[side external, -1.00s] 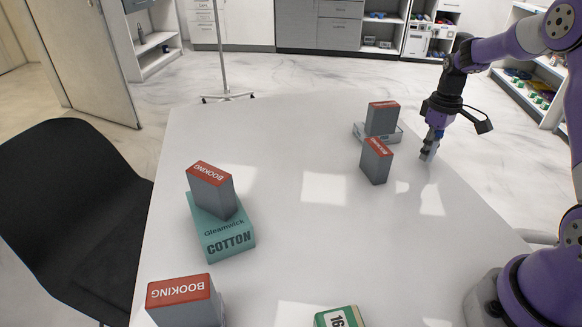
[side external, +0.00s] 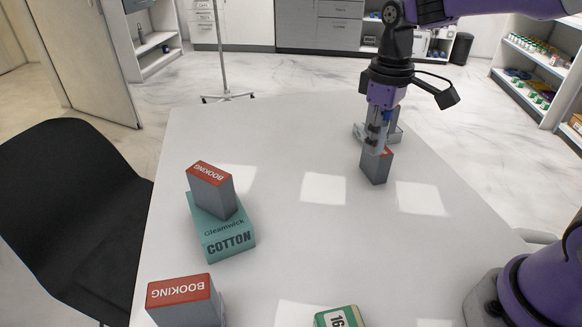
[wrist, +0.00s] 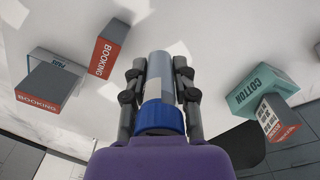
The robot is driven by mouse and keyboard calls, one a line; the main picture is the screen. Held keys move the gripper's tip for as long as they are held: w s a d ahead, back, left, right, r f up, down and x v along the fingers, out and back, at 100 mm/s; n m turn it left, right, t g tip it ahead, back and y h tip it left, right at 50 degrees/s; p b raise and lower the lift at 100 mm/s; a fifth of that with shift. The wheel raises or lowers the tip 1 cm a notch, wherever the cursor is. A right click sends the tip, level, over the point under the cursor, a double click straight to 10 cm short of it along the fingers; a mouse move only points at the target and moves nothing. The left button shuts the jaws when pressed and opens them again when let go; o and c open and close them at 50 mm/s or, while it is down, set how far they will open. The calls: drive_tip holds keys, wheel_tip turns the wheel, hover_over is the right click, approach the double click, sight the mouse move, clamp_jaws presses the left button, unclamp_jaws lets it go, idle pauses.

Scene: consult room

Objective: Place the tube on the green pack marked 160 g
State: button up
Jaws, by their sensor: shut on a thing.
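My gripper (side external: 374,145) is shut on the tube (wrist: 159,66), a grey cylinder with a blue cap at its near end in the wrist view. In the side view it holds the tube over the far right part of the table, in front of or just above a grey box with a red BOOKING top (side external: 375,170). I cannot tell whether they touch. The green pack (side external: 338,317) lies at the front edge of the side view, mostly cut off, with "16" showing on its white label. It is far from my gripper and I do not make it out in the wrist view.
One BOOKING box (side external: 211,188) stands on a teal COTTON pack (side external: 226,238). Another BOOKING box (side external: 183,300) stands at the front left.

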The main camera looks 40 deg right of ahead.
drive_tip(key=s+a+r+n, duration=0.1)
drive_tip(key=s+a+n, duration=0.4)
drive_tip(key=a, duration=0.9)
drive_tip(key=r+n, duration=0.1)
drive_tip(key=n, duration=0.2)
hover_over(344, 307)
drive_tip(key=w, duration=0.1)
drive_tip(key=f, duration=0.5)
drive_tip(key=s+f, duration=0.1)
drive_tip(key=f, duration=0.2)
drive_tip(key=o, duration=0.9)
drive_tip(key=shift+f, duration=0.15)
drive_tip(key=shift+o, duration=0.2)
